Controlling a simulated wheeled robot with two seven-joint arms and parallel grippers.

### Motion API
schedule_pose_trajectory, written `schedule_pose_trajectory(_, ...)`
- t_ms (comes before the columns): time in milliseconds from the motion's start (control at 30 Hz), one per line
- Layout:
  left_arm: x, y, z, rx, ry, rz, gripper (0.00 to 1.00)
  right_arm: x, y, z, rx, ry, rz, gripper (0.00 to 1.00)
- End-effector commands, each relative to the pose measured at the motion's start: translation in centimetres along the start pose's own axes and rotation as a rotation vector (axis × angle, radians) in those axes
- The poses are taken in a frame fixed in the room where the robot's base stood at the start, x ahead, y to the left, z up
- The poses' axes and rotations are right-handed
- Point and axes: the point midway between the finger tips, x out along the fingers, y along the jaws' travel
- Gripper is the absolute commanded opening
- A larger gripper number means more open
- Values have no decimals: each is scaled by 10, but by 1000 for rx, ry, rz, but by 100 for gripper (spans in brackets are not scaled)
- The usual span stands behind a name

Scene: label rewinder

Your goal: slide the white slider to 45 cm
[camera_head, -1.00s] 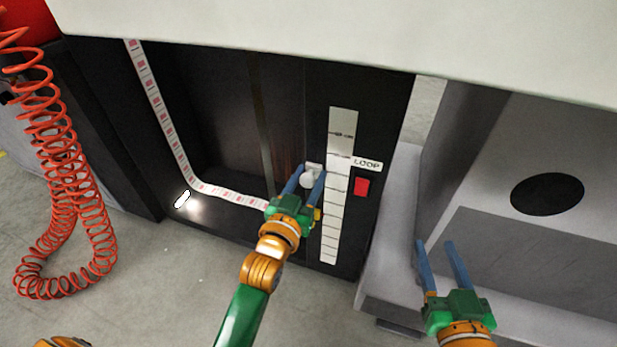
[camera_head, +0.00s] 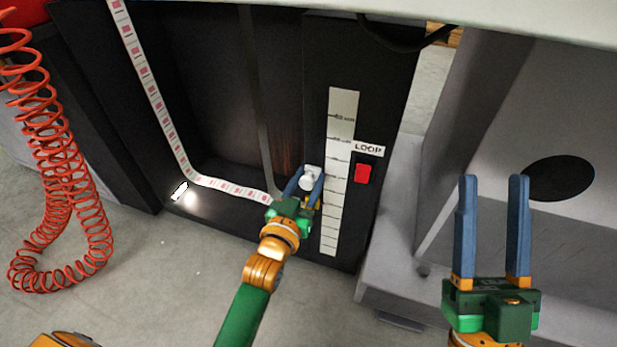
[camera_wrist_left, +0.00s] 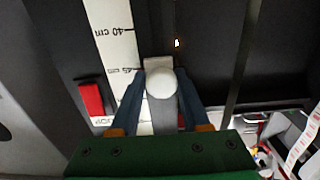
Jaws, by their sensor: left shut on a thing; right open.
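The white slider (camera_head: 308,179) is a round knob on a small plate, on the dark machine front just left of the white scale strip (camera_head: 342,105). My left gripper (camera_head: 307,182) is shut on the knob, one blue finger on each side. In the left wrist view the slider (camera_wrist_left: 161,84) sits between the fingers of my left gripper (camera_wrist_left: 160,90). There the scale (camera_wrist_left: 108,15) reads "40 cm", and the slider's plate is beside a mark that looks like 45, partly hard to read. My right gripper (camera_head: 492,185) is open and empty at the right.
A red switch (camera_head: 363,173) with a LOOP label (camera_head: 369,150) is right of the scale. A label strip (camera_head: 150,90) runs down and across the recess at left. A red coiled hose (camera_head: 50,150) hangs at far left. A grey housing (camera_head: 500,100) stands at right.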

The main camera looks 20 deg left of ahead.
Motion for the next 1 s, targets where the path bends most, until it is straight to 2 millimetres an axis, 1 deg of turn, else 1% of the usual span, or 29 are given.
schedule_pose_trajectory(33, 0, -3, 2, 6, -3, -7, 0, 0, -1, -4, 0, 22, -1, 50)
schedule_pose_trajectory(133, 0, -3, 3, 6, -3, -7, 0, 0, -1, -8, 1, 45, -3, 50)
schedule_pose_trajectory(367, 0, -3, 3, 6, -3, -7, 0, 0, -1, -9, 1, 45, -2, 50)
schedule_pose_trajectory(400, 0, -3, 3, 6, -3, -7, 49, 0, -1, -9, 1, 45, -2, 50)
schedule_pose_trajectory(467, 0, -3, 2, 6, -2, -7, 65, 0, -1, -9, 1, 44, -2, 50)
schedule_pose_trajectory(500, 0, -3, 2, 5, -2, -6, 71, 0, -1, -9, 1, 44, -2, 50)
schedule_pose_trajectory(833, -1, -1, 2, 2, -2, -3, 71, 0, -1, -7, 1, 35, -2, 50)
schedule_pose_trajectory(867, -2, -1, 2, 2, -2, -2, 71, 1, 0, -4, 1, 17, -1, 50)
schedule_pose_trajectory(967, -9, -1, 1, 2, -3, -2, 71, 1, 2, 14, -2, -81, 6, 50)
schedule_pose_trajectory(1000, -12, -1, 1, 2, -3, -3, 71, 1, 3, 23, -2, -132, 9, 50)
